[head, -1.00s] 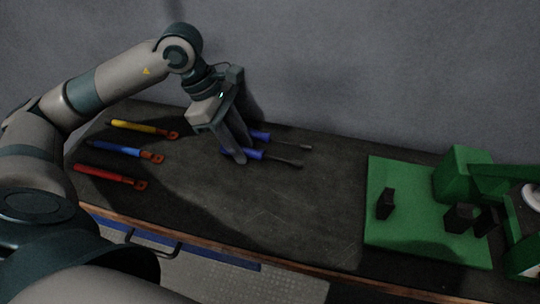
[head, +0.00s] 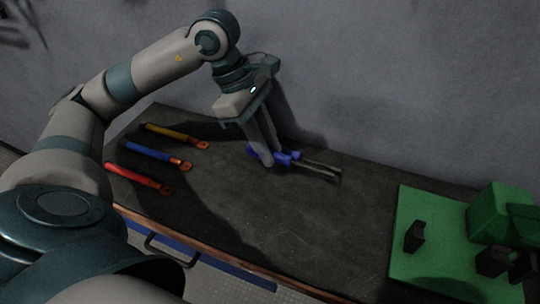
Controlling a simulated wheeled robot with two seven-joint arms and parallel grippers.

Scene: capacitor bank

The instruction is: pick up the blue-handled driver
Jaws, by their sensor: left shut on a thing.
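Two drivers with blue handles show at the middle of the bench, close together and partly overlapping in the picture. Blue handle parts (head: 286,156) stick out to the right of my left gripper (head: 271,158), and a bit of blue shows to its left. Their grey shafts point right, with tips close together near the back of the bench. My left gripper points down from above and is shut on a blue-handled driver. The fingers hide part of the handles. I cannot tell clearly whether the held driver is clear of the bench. My right gripper is not in view.
On the dark bench top (head: 240,215), yellow (head: 172,133), blue (head: 148,153) and red (head: 133,176) handled items with orange ends lie at left. A green fixture (head: 430,250) with black blocks stands at right. The wall rises behind. The bench middle front is clear.

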